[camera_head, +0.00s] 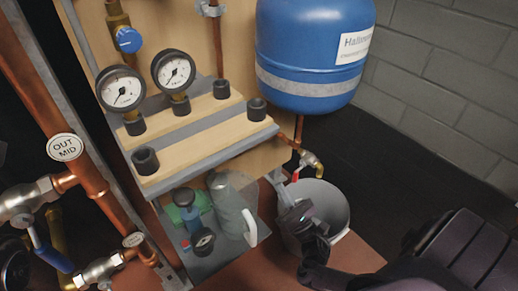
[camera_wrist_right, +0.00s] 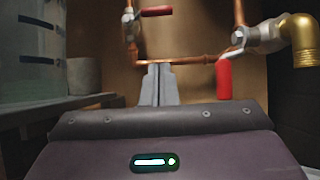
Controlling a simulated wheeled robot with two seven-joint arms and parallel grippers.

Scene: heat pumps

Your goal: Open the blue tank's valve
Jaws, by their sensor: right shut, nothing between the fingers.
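The blue tank (camera_head: 312,55) hangs on the wall at the upper right of the head view. Below it, a valve (camera_head: 310,158) with a red handle (camera_head: 296,174) and a brass spout sits on copper pipe. In the right wrist view the valve body (camera_wrist_right: 240,38) is at the upper right, its red handle (camera_wrist_right: 223,80) hanging down. My right gripper (camera_head: 286,197) is over the bucket, just below the valve. Its fingers (camera_wrist_right: 158,72) are together and empty, left of the red handle and apart from it. My left gripper is not in view.
A grey bucket (camera_head: 338,212) stands under the valve. A shelf with a grey jug (camera_head: 228,205) and gauge is to the left. Another red-handled valve (camera_wrist_right: 155,12) shows higher up in the wrist view. Copper pipes (camera_wrist_right: 185,60) run behind my fingers.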

